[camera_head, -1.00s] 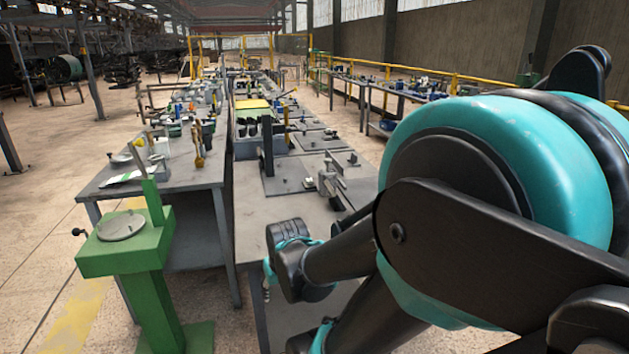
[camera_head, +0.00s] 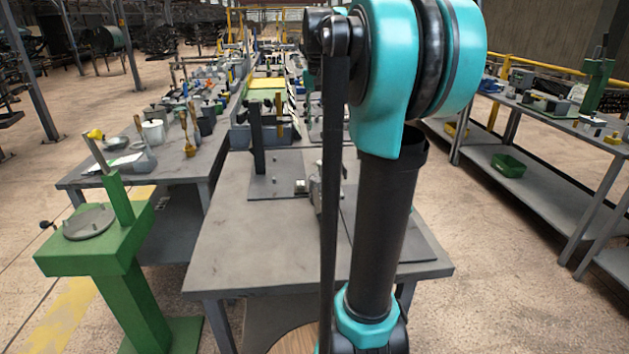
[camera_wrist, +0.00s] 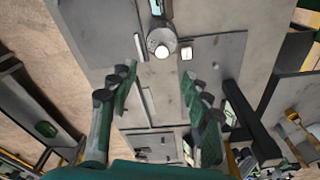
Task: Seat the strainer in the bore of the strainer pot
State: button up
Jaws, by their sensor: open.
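My gripper (camera_wrist: 157,74) is open in the wrist view, with nothing between its two fingers. It is above a grey workbench. I cannot tell whether either is the strainer or the strainer pot. In the head view, a small pale part (camera_head: 300,186) stands on a dark plate (camera_head: 272,190) on the bench. My arm partly covers a metal fixture (camera_head: 317,190) there. My gripper is not visible in the head view.
The near part of the workbench (camera_head: 240,245) is bare. A dark upright post (camera_head: 257,140) stands on the plate. A green stand with a round disc (camera_head: 89,222) is at the left. A cluttered side table (camera_head: 110,172) is behind it. Shelved benches (camera_head: 510,165) line the right.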

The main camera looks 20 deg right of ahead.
aim_at(321, 162)
jog(key=f, duration=0.3)
jog(key=w+f, duration=0.1)
jog(key=f, duration=0.3)
jog(key=w+d+f, duration=0.1)
jog(key=f, duration=0.3)
jog(key=shift+w, duration=0.15)
jog(key=shift+w+f, duration=0.2)
jog(key=shift+f, duration=2.5)
grip_shut()
